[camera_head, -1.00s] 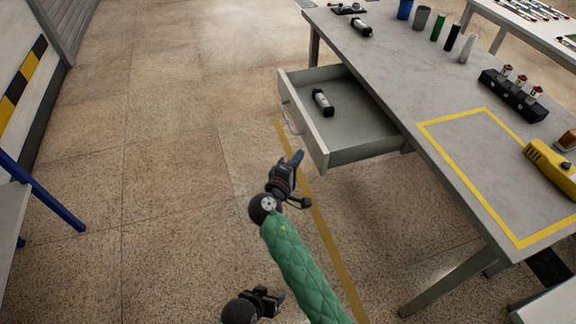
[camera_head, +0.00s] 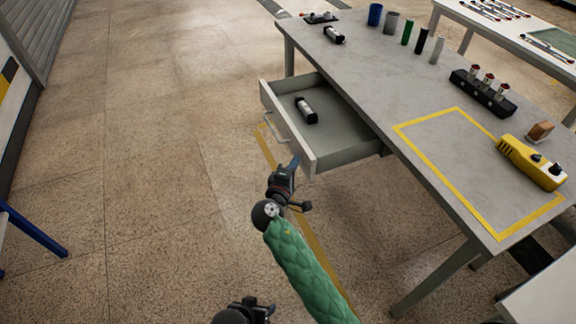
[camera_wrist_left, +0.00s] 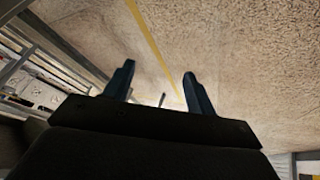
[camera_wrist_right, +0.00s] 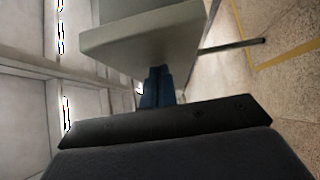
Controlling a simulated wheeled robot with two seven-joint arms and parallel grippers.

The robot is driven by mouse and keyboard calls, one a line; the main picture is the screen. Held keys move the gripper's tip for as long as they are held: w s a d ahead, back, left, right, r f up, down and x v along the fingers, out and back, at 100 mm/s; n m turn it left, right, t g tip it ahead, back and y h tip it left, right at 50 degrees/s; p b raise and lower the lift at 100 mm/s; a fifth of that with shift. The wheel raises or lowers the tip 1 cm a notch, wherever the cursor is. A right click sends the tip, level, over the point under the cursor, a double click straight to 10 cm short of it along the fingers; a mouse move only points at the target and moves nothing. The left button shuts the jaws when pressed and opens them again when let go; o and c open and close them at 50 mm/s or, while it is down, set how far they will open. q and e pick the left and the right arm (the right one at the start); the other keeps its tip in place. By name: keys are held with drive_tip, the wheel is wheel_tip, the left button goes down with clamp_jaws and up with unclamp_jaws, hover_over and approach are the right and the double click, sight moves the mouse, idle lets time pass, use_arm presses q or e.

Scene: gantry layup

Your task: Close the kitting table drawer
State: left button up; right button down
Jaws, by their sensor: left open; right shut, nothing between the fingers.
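The kitting table drawer (camera_head: 341,125) is pulled out from the long side of the grey table (camera_head: 370,75). Its front panel (camera_head: 290,126) faces left and carries a bar handle (camera_head: 270,130). A black-and-white cylinder (camera_head: 306,110) lies inside. My right gripper (camera_head: 294,163) is shut and empty, close to the near end of the front panel; contact cannot be told. The right wrist view shows its closed fingers (camera_wrist_right: 157,88) just by the drawer corner (camera_wrist_right: 140,38). My left gripper (camera_head: 268,308) is low at the bottom edge, away from the drawer. Its fingers (camera_wrist_left: 160,85) are open and empty.
On the table stand several cups and bottles (camera_head: 407,32), a black rack (camera_head: 482,92) and a yellow device (camera_head: 533,162) by a yellow-taped area. Another table (camera_head: 500,25) is behind. The floor left of the drawer is clear. A blue-legged stand (camera_head: 35,232) is at far left.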

approach(365, 140)
drive_tip(key=w+r, duration=0.1)
drive_tip(key=w, duration=0.1)
drive_tip(key=w+d+r+p, duration=0.1)
drive_tip(key=w+r, duration=0.1)
drive_tip(key=shift+w+d+r, duration=0.1)
drive_tip(key=shift+w, duration=0.2)
drive_tip(key=shift+w+d, duration=0.2)
drive_tip(key=shift+d, duration=0.35)
use_arm(q)
drive_tip(key=r, duration=0.4)
drive_tip(key=shift+a+r, duration=0.2)
drive_tip(key=shift+r, duration=0.1)
use_arm(e)
drive_tip(key=shift+d+r, duration=0.1)
drive_tip(key=shift+d, duration=0.1)
drive_tip(key=shift+w+d+r, duration=0.1)
use_arm(q)
drive_tip(key=shift+s+a, duration=0.1)
